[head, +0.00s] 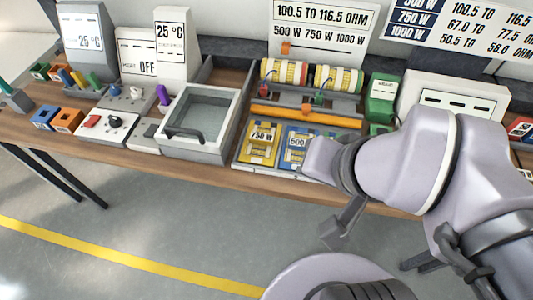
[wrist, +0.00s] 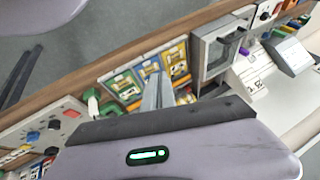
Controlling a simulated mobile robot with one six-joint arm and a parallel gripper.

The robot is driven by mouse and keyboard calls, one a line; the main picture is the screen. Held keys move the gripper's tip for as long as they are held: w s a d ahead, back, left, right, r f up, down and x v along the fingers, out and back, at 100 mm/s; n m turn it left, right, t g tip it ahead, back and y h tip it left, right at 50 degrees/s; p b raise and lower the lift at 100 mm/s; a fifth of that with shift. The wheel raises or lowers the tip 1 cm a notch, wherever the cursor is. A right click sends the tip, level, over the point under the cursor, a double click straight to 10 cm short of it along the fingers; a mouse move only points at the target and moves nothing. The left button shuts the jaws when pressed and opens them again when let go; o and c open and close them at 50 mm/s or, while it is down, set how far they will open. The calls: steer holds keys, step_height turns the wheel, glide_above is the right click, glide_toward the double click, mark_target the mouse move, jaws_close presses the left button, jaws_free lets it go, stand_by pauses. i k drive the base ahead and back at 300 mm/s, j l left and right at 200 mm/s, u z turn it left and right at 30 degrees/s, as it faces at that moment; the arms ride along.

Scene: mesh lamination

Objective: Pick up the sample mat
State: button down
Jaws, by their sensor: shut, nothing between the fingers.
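A yellow mat (head: 260,143) labelled 750 W and a blue mat (head: 297,147) labelled 500 lie side by side in a pale tray (head: 240,163) at the bench's front. In the wrist view the yellow mat (wrist: 177,61) and blue mat (wrist: 147,69) show beside a green mat (wrist: 122,86). I cannot tell which is the sample mat. My gripper (head: 337,238) hangs in front of the bench edge, apart from the mats, in the head view. Its fingers (wrist: 157,92) are together and empty in the wrist view, overlapping part of the tray. My arm hides the tray's right end in the head view.
A green device (head: 382,97) stands at the right. The floor in front is clear.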

mark_target(301, 146)
steer(key=i+j, duration=0.2)
steer(key=j, duration=0.15)
steer(key=i+j, duration=0.2)
steer(key=j, duration=0.15)
steer(key=i+j, duration=0.2)
steer(key=j, duration=0.15)
steer(key=z, duration=0.05)
